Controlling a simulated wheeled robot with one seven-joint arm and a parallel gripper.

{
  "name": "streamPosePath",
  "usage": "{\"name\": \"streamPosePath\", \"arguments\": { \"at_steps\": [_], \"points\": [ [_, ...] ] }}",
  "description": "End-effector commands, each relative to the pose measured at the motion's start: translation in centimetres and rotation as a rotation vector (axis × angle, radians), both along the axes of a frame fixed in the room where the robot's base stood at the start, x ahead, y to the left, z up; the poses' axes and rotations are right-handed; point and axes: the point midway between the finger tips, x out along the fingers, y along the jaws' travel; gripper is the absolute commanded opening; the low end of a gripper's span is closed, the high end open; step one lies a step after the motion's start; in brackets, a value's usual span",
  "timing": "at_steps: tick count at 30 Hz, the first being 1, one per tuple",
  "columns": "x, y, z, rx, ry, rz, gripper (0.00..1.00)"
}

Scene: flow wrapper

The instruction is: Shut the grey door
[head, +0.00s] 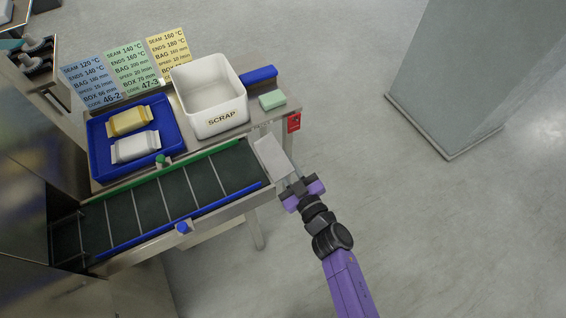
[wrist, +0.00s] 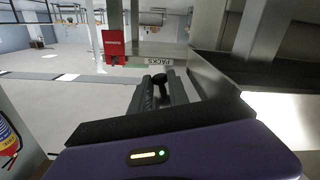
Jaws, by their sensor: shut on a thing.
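A light grey panel (head: 272,157) stands at the right end of the conveyor, next to my gripper (head: 298,185). It may be the grey door; I cannot tell for sure, nor how far it is open. In the wrist view, my gripper's dark fingers (wrist: 160,88) are closed around a small black knob (wrist: 159,78). Behind the knob is a pale strip with a PACKS label (wrist: 167,61). What the knob is fixed to is mostly hidden by the fingers.
The conveyor (head: 160,205) runs left into the steel machine. Behind it are a blue tray (head: 95,165) with two packs, a white SCRAP bin (head: 212,115), a green block (head: 272,100) and a red box (head: 294,122). A grey column (head: 450,80) stands right; the floor between is clear.

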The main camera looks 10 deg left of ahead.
Motion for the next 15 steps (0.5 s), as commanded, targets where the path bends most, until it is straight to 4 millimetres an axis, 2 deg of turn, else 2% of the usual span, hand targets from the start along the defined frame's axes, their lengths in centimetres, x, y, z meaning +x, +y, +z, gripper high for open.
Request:
{"name": "streamPosePath", "arguments": {
  "at_steps": [15],
  "points": [
    [-0.2,0.3,2.6,-0.407,-0.276,-0.001,0.0]
  ]
}}
